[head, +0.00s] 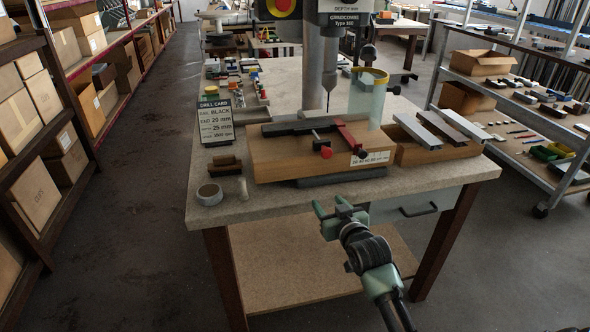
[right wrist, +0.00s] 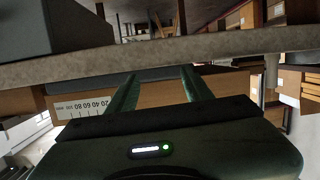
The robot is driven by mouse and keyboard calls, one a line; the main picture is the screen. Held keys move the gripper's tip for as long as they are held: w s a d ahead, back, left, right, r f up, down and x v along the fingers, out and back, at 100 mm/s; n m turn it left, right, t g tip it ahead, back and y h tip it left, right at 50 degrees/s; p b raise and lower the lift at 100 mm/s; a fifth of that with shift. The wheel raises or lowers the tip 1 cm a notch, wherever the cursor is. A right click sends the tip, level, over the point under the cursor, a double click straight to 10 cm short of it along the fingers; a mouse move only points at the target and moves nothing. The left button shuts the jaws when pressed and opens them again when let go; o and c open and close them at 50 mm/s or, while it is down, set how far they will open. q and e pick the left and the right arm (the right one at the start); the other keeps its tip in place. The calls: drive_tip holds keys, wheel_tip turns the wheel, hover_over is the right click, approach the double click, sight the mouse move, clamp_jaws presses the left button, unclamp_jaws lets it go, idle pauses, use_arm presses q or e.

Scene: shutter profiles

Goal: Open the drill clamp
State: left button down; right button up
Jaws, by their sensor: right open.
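The drill clamp (head: 349,136) has a red bar and lies on the wooden block (head: 285,158) under the drill press. A small red knob (head: 326,152) shows at its front left. A dark bar (head: 292,128) lies along the block and meets the clamp; I cannot tell whether it is pressed. My right gripper (head: 338,206) is open and empty, in front of the table's front edge and apart from the clamp. In the right wrist view its two fingers (right wrist: 158,82) are spread with nothing between them. The clamp is not clear there. My left gripper is not in view.
The drill bit (head: 328,98) hangs over the block, beside a clear yellow-rimmed guard (head: 368,100). Several profiles (head: 440,128) lie on a wooden rest at right. A tape roll (head: 209,194) and drill card (head: 216,121) stand at left. A drawer handle (head: 418,210) juts out below the tabletop.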

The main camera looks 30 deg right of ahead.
sight(327, 154)
drive_tip(key=w+d+r+t, duration=0.1)
drive_tip(key=r, duration=0.2)
drive_tip(key=w+d+r, duration=0.1)
drive_tip(key=r, duration=0.3)
drive_tip(key=w+d+r+m+t+h, duration=0.1)
drive_tip(key=r, duration=0.2)
drive_tip(key=shift+w+r+t, duration=0.15)
drive_tip(key=shift+r+t, duration=0.15)
drive_tip(key=x, duration=0.5)
drive_tip(key=shift+f, duration=0.15)
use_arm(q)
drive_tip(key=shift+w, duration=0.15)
use_arm(e)
drive_tip(key=shift+w, duration=0.5)
clamp_jaws()
